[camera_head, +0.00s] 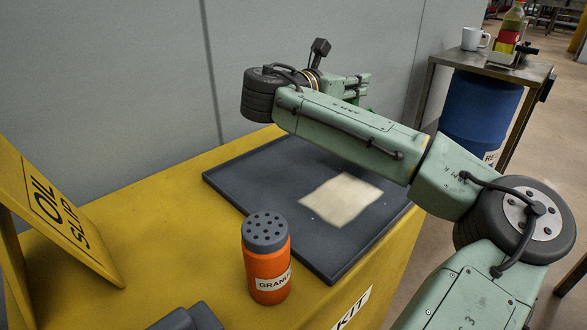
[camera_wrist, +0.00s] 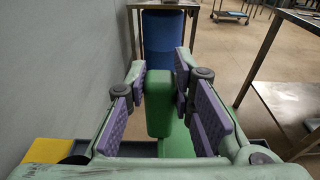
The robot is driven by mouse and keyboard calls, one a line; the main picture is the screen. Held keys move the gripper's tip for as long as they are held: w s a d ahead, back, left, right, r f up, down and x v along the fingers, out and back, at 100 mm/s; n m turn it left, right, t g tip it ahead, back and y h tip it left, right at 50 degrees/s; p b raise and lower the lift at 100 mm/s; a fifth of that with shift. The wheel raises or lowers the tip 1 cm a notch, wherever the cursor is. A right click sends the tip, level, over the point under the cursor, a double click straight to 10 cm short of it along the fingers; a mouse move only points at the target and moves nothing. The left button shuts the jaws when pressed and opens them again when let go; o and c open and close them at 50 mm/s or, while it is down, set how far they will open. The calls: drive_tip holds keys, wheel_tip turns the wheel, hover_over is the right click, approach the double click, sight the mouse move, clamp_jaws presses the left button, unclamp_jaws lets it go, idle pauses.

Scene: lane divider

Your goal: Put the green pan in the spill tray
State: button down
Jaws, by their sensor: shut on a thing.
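The dark grey spill tray (camera_head: 265,185) lies flat on the yellow bench, with a cream patch on its floor. My gripper (camera_head: 352,86) is at the far end of the tray, mostly behind my arm. In the wrist view, my gripper (camera_wrist: 165,105) has its purple pads around a green piece of the green pan (camera_wrist: 158,103) and is shut on it. More green shows below and to the right. In the head view only a small bit of green shows past my arm, so the pan's shape and its height over the tray are hidden.
An orange granule shaker (camera_head: 267,270) stands in front of the tray. A yellow oil sign (camera_head: 60,210) is at the left. A grey wall (camera_head: 110,80) runs behind. A metal side table (camera_head: 485,62) with a white mug (camera_head: 475,38) and a blue drum (camera_head: 480,105) stand at the right.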

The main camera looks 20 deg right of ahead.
drive_tip(key=w+a+f, duration=0.2)
drive_tip(key=w+a, duration=0.2)
drive_tip(key=a, duration=0.3)
drive_tip(key=w+a+f+p, duration=0.1)
drive_tip(key=w+a+f, duration=0.2)
drive_tip(key=w+a, duration=0.2)
drive_tip(key=shift+w+a, duration=0.15)
drive_tip(key=shift+a, duration=0.7)
drive_tip(key=shift+f, duration=0.1)
drive_tip(key=c, duration=1.4)
unclamp_jaws()
